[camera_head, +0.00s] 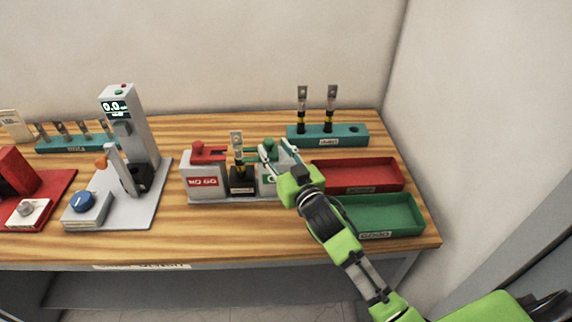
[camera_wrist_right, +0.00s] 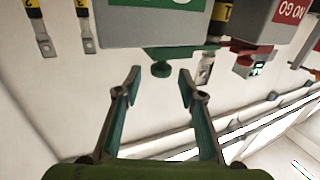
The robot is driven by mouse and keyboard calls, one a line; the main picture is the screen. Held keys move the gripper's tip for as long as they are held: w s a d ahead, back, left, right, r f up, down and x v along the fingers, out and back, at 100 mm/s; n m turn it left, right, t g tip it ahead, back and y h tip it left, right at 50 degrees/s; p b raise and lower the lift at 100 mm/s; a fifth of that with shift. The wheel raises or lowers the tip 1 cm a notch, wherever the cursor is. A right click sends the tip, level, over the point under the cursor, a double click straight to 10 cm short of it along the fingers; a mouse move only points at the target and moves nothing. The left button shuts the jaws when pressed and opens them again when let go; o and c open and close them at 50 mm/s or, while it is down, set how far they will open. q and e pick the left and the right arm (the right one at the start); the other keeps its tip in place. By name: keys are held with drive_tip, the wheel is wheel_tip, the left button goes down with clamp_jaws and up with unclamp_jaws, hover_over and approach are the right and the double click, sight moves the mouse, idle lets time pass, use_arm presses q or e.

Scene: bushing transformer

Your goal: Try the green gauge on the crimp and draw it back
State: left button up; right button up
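The green gauge, a flat green piece with a round knob, sits on the grey GO block (camera_head: 266,183). In the right wrist view its plate (camera_wrist_right: 180,53) and knob (camera_wrist_right: 160,69) show beneath the block. My right gripper (camera_head: 280,152) is over the GO block. In the right wrist view its fingers (camera_wrist_right: 160,75) are open, one on either side of the knob, with gaps at both sides. The crimp (camera_head: 238,150), a metal lug on a black and yellow cable end, stands upright in a black holder (camera_head: 242,182) left of the GO block. My left gripper is out of view.
The red gauge (camera_head: 207,153) sits on the NO GO block (camera_head: 204,182) left of the crimp. A red tray (camera_head: 392,178) and a green tray (camera_head: 415,215) lie at the right. A teal rack (camera_head: 355,138) with two lugs stands behind. A press (camera_head: 140,130) stands left.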

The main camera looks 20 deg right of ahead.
drive_tip(key=s, duration=0.8)
drive_tip(key=shift+d, duration=0.45)
drive_tip(key=shift+o, duration=0.2)
drive_tip(key=n+g+y+b, duration=0.2)
drive_tip(key=n+y+b, duration=0.3)
drive_tip(key=y+b, duration=0.15)
approach(270, 141)
drive_tip(key=shift+y, duration=0.25)
drive_tip(key=p+x, duration=0.2)
drive_tip(key=x, duration=0.1)
drive_tip(key=p+x, duration=0.1)
drive_tip(key=x, duration=0.2)
drive_tip(key=f+p+x, duration=0.1)
drive_tip(key=p+x, duration=0.1)
drive_tip(key=x, duration=0.2)
drive_tip(key=shift+d+f+p, duration=0.1)
drive_tip(key=shift+p, duration=0.2)
drive_tip(key=shift+w, duration=0.25)
